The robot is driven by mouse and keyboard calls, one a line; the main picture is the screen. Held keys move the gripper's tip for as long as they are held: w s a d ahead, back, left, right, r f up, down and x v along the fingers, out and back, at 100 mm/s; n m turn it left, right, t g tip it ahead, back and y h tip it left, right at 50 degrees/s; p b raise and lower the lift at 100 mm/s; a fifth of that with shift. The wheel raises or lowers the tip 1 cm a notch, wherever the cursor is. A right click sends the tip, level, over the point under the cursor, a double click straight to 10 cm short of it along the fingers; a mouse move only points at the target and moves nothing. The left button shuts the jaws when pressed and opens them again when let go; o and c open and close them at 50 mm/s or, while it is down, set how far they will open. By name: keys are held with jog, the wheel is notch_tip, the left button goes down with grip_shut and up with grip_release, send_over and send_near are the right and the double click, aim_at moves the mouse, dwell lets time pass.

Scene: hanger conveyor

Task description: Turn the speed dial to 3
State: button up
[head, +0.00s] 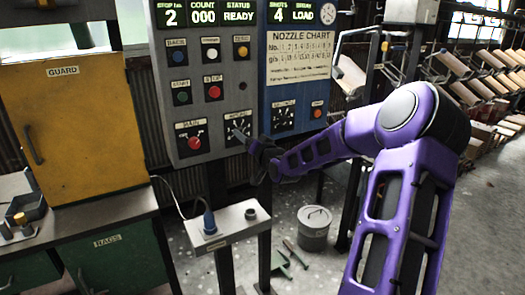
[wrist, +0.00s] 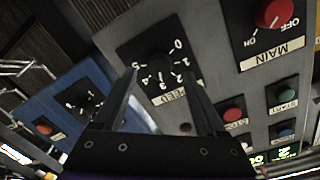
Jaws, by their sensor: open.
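The speed dial (wrist: 160,66) is a round black knob on a black plate, with white numbers 0 to 5 around it and a SPEED label. In the wrist view the picture is turned, so the plate looks tilted. In the head view my gripper (head: 246,138) is at the front of the grey panel and partly covers the speed dial (head: 236,126).
The grey panel (head: 222,62) also carries a red MAIN switch (head: 194,142), several push buttons and a lit display reading READY. A blue panel (head: 290,98) with another dial (head: 284,115) adjoins on the right. A grey box (head: 228,226) stands below.

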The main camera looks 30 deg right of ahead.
jog(key=s+p, duration=0.1)
jog(key=s, duration=1.4)
jog(key=shift+r+p, duration=0.25)
jog(key=shift+p, duration=0.1)
jog(key=shift+w, duration=0.15)
